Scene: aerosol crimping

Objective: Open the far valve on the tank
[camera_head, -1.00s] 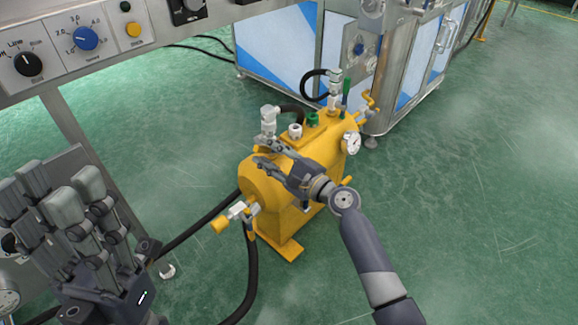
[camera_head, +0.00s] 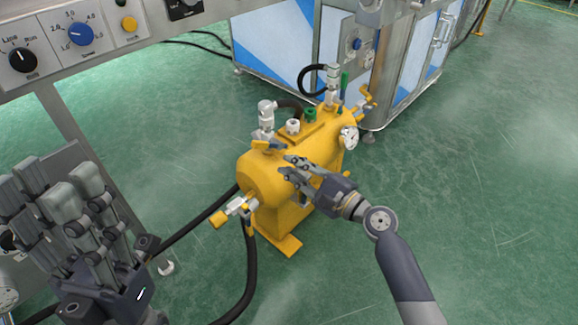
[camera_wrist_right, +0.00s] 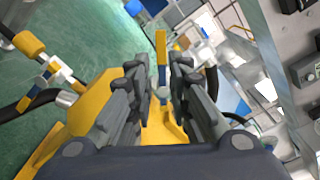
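The yellow tank (camera_head: 295,215) stands on the floor. A near valve fitting (camera_head: 265,122) on its top has a yellow-and-blue lever (camera_head: 264,146), also seen ahead between my fingertips in the right wrist view (camera_wrist_right: 161,52). A farther fitting (camera_head: 332,82) stands at the tank's far end, beside a yellow lever (camera_head: 367,97). Another yellow-handled valve (camera_head: 220,217) sticks out of the near end. My right gripper (camera_head: 286,168) is open and empty, beside the tank top and apart from the near lever. My left gripper (camera_head: 62,190) is open and empty at far left.
A pressure gauge (camera_head: 349,137) sits on the tank's right side. Black hoses (camera_head: 250,275) run from it across the floor. A control panel (camera_head: 70,38) is at top left and a blue-and-white machine cabinet (camera_head: 275,45) behind. The floor at right is clear.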

